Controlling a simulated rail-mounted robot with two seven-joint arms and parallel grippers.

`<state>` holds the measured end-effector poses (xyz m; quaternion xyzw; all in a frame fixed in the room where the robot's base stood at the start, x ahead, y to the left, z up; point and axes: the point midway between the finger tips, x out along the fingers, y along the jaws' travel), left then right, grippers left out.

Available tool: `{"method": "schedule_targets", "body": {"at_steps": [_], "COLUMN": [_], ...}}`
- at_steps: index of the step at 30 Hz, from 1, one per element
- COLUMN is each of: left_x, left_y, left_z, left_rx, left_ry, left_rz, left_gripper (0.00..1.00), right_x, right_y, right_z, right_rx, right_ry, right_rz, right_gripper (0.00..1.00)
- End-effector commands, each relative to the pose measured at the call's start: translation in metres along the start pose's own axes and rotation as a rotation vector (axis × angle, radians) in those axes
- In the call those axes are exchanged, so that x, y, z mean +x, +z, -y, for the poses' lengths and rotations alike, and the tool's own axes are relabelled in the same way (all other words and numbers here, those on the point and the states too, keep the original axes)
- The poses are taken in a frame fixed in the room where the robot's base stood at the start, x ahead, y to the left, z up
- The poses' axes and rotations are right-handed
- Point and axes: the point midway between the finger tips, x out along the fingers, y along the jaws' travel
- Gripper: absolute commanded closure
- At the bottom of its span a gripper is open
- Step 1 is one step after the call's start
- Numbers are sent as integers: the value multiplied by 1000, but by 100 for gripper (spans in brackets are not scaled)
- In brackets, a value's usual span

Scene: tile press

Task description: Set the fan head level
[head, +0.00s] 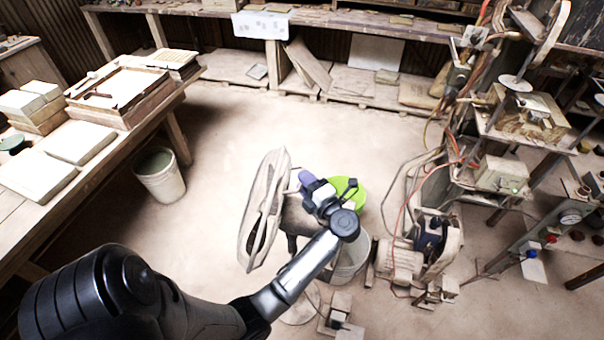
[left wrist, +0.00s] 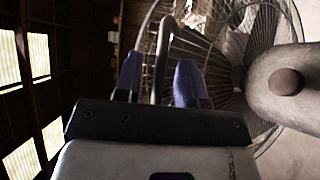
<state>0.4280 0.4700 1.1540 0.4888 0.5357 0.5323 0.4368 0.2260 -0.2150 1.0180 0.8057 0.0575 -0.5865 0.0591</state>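The fan head (head: 262,212) stands in the middle of the head view, its round wire cage seen nearly edge-on and leaning, its upper end to the right. In the left wrist view the cage (left wrist: 262,30) and the rounded motor housing (left wrist: 290,85) with a brown knob fill the right side. My left gripper (head: 304,184) is just right of the cage, behind the fan. In the left wrist view its two purple fingers (left wrist: 158,75) are apart, with a thin bar (left wrist: 162,50) between them and space beside it. Contact is not clear. My right gripper is not in view.
A green bowl-like thing (head: 347,190) and a pale bucket (head: 350,262) are close behind my left wrist. A motor machine (head: 405,258) with hoses stands to the right. A workbench (head: 150,118) and a white bucket (head: 160,176) are at left. Floor left of the fan is clear.

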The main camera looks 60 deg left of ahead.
Motion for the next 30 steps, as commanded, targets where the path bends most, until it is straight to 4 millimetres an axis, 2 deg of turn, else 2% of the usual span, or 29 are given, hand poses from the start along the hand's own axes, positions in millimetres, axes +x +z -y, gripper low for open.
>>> {"method": "schedule_targets", "body": {"at_steps": [6, 17, 28, 30], "left_x": [10, 11, 11, 11], "left_y": [-3, -4, -4, -4], "left_z": [0, 0, 0, 0], "left_rx": [1, 0, 0, 0], "left_ry": [0, 0, 0, 0], "left_rz": [2, 2, 2, 2], "left_gripper": [63, 64, 99, 100], "right_x": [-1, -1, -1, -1], "right_y": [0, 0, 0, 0], "right_z": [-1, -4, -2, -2], "right_rx": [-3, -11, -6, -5], "right_ry": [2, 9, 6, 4], "right_rz": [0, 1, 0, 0], "right_gripper": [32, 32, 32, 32]}}
